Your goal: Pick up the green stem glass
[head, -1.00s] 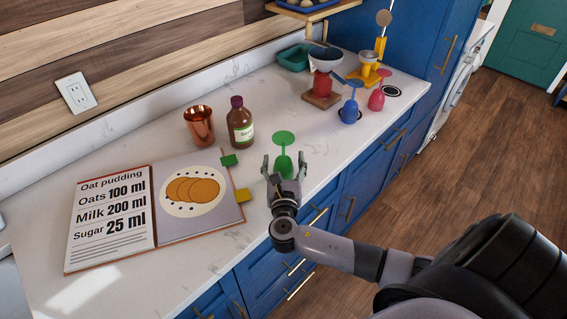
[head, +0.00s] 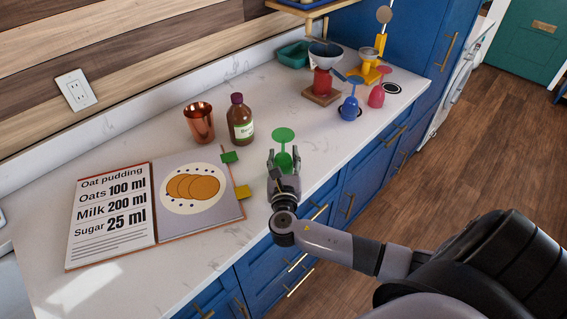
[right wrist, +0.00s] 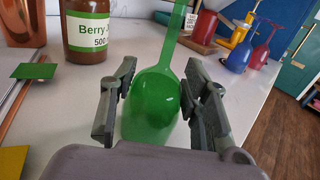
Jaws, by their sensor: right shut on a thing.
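The green stem glass (head: 283,135) is upside down, with its round foot on top and its bowl at the bottom, near the front edge of the counter. My right gripper (head: 284,158) is shut on its bowl, one finger on each side. In the right wrist view the green bowl (right wrist: 152,108) lies between the two fingers, with the stem rising above it. Whether its rim touches the counter is hidden by my gripper. My left gripper is not in view.
A brown bottle (head: 240,125) and a copper cup (head: 199,123) stand behind to the left. An open recipe book (head: 192,235) lies at left. A blue glass (head: 350,110) and a pink glass (head: 377,97) stand upside down to the right. The counter between is clear.

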